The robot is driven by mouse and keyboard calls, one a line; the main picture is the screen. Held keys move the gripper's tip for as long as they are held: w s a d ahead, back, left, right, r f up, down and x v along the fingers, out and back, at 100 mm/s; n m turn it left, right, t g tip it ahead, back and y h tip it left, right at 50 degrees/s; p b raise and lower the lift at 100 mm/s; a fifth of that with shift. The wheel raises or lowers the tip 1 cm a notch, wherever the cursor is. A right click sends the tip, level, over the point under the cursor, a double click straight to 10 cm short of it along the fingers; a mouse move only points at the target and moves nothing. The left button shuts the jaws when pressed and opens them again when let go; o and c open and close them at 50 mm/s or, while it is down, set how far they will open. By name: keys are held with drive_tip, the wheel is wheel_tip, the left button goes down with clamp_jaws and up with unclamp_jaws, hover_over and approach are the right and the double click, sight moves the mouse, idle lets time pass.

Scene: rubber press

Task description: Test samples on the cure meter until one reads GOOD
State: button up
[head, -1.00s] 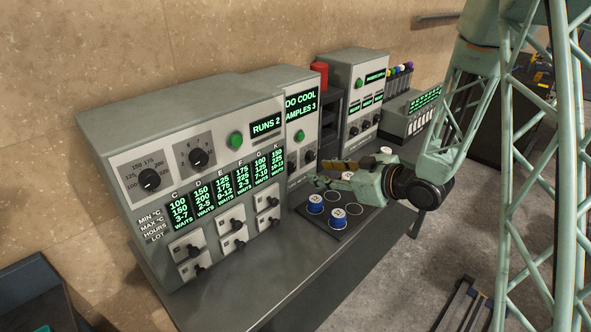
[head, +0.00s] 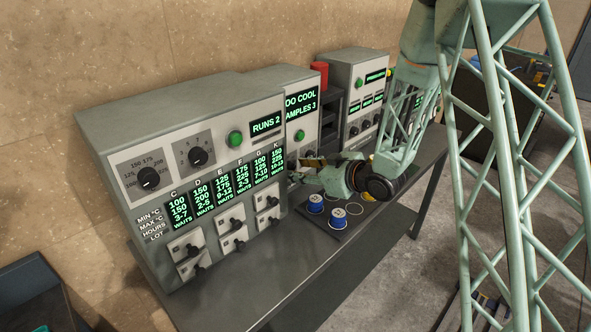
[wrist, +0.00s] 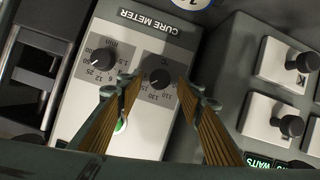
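In the head view my gripper (head: 300,172) is low in front of the meter. Blue samples with white tops (head: 316,203) (head: 338,216) stand on a dark tray (head: 335,233). Another shows in part in the wrist view (wrist: 192,3).
A large console (head: 210,115) with dials, switches and "RUNS 2" stands at the left, close beside my gripper. The front bench top (head: 260,270) is clear.

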drive_tip(key=shift+x, duration=1.05)
drive_tip(key=shift+c, duration=0.4)
drive_tip(key=c, duration=0.8)
